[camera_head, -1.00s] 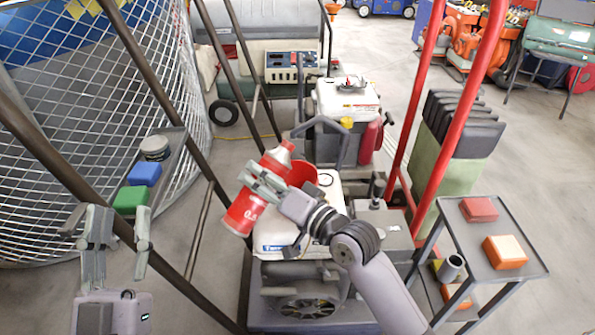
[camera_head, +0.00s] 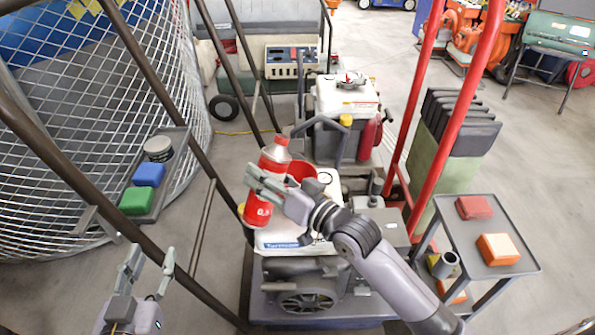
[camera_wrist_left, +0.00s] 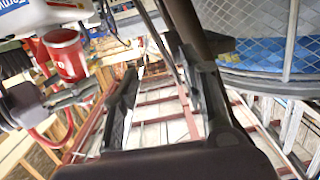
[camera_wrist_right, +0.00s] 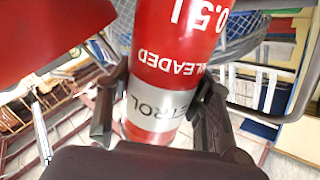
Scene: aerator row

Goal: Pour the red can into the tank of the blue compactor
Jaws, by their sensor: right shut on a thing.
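The can is in front and left of a red funnel (camera_head: 301,170), above the white tank (camera_head: 280,237) of the near machine, the compactor with a blue base (camera_head: 330,321). The can partly hides the funnel, and the tank opening is hidden. My left gripper (camera_head: 148,268) is open and empty at lower left.
A dark slanted frame (camera_head: 190,135) and mesh cage (camera_head: 60,180) stand on the left, with a shelf holding blue (camera_head: 148,174) and green (camera_head: 137,200) blocks. Red handle bars (camera_head: 448,125) rise at right beside a small grey cart (camera_head: 520,257). Another white-topped machine (camera_head: 342,100) stands behind.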

